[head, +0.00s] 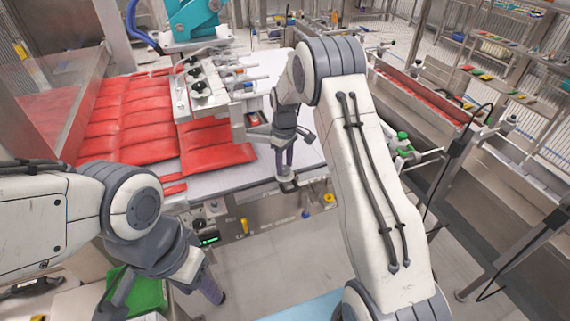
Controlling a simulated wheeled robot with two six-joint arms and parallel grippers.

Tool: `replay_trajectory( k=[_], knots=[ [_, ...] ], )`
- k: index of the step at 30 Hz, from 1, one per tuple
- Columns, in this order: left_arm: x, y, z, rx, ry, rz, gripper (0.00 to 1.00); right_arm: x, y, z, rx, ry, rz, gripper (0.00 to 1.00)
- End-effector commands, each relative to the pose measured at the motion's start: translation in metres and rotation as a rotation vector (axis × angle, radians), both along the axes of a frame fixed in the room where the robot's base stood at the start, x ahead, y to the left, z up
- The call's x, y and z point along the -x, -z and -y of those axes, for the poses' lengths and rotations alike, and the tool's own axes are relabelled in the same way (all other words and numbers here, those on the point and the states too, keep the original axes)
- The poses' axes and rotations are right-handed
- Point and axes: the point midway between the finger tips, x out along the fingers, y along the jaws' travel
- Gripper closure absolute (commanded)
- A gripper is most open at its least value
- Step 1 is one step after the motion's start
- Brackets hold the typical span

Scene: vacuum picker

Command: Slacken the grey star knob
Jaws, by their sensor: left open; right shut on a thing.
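My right gripper (287,181) points down at the front edge of the white work table (240,181). It is shut on a small dark grey part at that edge. Its fingers hide most of this part, so I cannot make out a star shape or tell whether it is the grey star knob. I see no other clear star knob. My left gripper (165,298) is low at the bottom left, in front of the table, open and apart from it. A green box lies partly behind it.
Red packs (125,115) cover the table's left part. A white picker head with dark cups (199,82) hangs over them under a teal robot arm (190,17). A control panel with a yellow handle (244,226) is below the edge. A metal conveyor (480,165) runs along the right.

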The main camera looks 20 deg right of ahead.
Motion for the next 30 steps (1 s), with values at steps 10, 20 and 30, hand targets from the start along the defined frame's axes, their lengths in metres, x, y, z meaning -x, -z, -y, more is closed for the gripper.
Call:
replay_trajectory(
  k=[10, 20, 30],
  knots=[
    [0.0, 0.0, 0.0, 0.0, 0.0, 0.0, 0.5, -0.002, -0.002, 0.0, 0.001, -0.004, 0.006, 1.0],
    [0.0, 0.0, 0.0, 0.0, 0.0, 0.0, 0.5, -0.001, -0.001, 0.0, 0.001, -0.003, 0.002, 0.24],
    [0.0, 0.011, 0.0, 0.0, 0.0, 0.0, 0.5, -0.002, -0.035, 0.0, 0.002, -0.003, 0.007, 0.24]
  ],
)
